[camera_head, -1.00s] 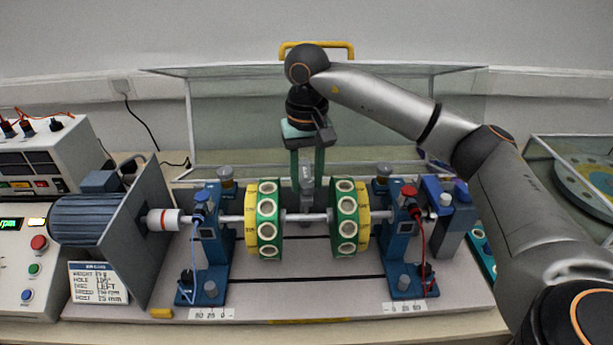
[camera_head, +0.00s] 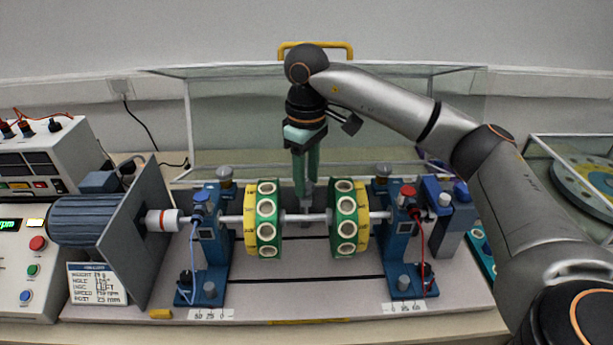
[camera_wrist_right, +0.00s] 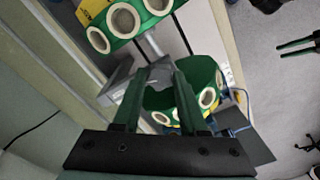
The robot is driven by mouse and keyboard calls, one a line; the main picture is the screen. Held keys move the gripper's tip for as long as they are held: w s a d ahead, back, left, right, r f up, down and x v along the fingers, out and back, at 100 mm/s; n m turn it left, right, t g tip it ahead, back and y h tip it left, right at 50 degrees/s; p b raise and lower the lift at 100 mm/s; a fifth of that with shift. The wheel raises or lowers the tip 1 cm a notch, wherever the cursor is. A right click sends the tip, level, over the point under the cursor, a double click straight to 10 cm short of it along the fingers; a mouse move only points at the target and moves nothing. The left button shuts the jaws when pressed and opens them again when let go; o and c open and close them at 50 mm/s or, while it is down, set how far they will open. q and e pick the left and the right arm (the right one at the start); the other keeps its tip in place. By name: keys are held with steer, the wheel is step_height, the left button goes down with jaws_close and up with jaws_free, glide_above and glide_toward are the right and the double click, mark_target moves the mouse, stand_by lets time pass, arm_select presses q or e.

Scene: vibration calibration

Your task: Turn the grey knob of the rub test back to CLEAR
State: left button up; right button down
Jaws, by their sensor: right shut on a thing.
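The rub test's grey knob (camera_head: 307,188) is behind the shaft, between the two green-and-yellow discs, and mostly hidden by my fingers. My right gripper (camera_head: 305,182) points down from above and is shut on the knob. In the right wrist view its dark green fingers (camera_wrist_right: 159,82) reach toward a grey metal part (camera_wrist_right: 118,80) beside the shaft; the knob itself is hard to make out there. My left gripper (camera_wrist_right: 282,51) seems to show at the right edge of that view, over the floor, with its two green fingers apart. It is outside the head view.
The left disc (camera_head: 264,220) and right disc (camera_head: 347,218) stand close on either side of my fingers, with the shaft (camera_head: 300,218) in front. Blue bearing stands (camera_head: 210,245) flank them. A clear guard (camera_head: 240,115) with a yellow handle (camera_head: 318,46) stands behind.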

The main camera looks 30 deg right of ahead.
mark_target(307, 184)
stand_by(0.3)
steer(key=shift+c, duration=2.2)
jaws_free()
step_height(307, 184, up, 5)
steer(key=shift+f, duration=0.1)
step_height(307, 184, up, 8)
steer(key=p, duration=0.1)
steer(key=shift+p, duration=0.4)
steer(key=shift+f, duration=0.1)
